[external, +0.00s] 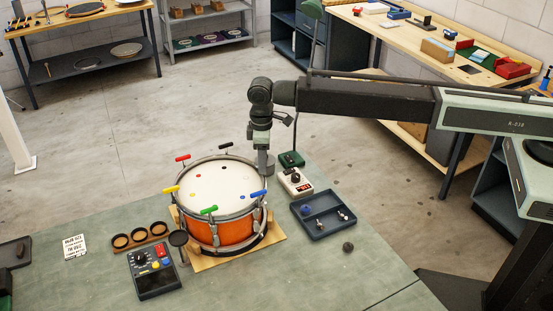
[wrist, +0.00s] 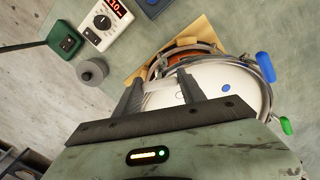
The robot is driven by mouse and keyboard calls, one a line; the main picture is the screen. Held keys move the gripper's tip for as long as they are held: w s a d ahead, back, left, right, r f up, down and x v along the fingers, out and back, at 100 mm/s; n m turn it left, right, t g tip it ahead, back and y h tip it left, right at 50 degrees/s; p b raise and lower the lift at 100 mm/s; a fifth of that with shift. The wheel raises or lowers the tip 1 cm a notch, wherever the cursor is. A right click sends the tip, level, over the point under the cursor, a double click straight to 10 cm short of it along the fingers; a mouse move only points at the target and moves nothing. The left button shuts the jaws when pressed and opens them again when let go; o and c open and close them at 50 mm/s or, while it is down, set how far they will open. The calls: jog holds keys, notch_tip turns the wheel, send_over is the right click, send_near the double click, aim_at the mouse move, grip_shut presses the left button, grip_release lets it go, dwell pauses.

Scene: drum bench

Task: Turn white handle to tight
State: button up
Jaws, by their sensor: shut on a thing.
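The orange drum (external: 222,232) stands upright on a wooden board on the bench, with its pale drumhead (external: 215,185) facing up. My gripper (external: 266,170) reaches down at the drum's back right rim. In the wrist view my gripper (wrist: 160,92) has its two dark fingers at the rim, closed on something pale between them. This fits the white handle, but it hardly stands out against the drumhead. The red (external: 182,158), black (external: 226,146), yellow (external: 171,189), green (external: 209,210) and blue (external: 258,194) handles stick out around the rim. The handle's tightness cannot be read.
A white meter (external: 294,182), a green box (external: 291,159) and a blue tray (external: 322,217) stand right of the drum. A grey cylinder (wrist: 91,71) is close by the fingers. A dark control box (external: 153,274) and a ring holder (external: 140,236) lie to the left.

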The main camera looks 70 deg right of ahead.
jog(key=m, duration=1.5)
jog(key=shift+m, duration=0.3)
jog(key=m, duration=0.3)
jog(key=shift+m, duration=0.3)
jog(key=m, duration=0.3)
jog(key=shift+m, duration=0.3)
jog(key=m, duration=0.3)
jog(key=shift+m, duration=2.1)
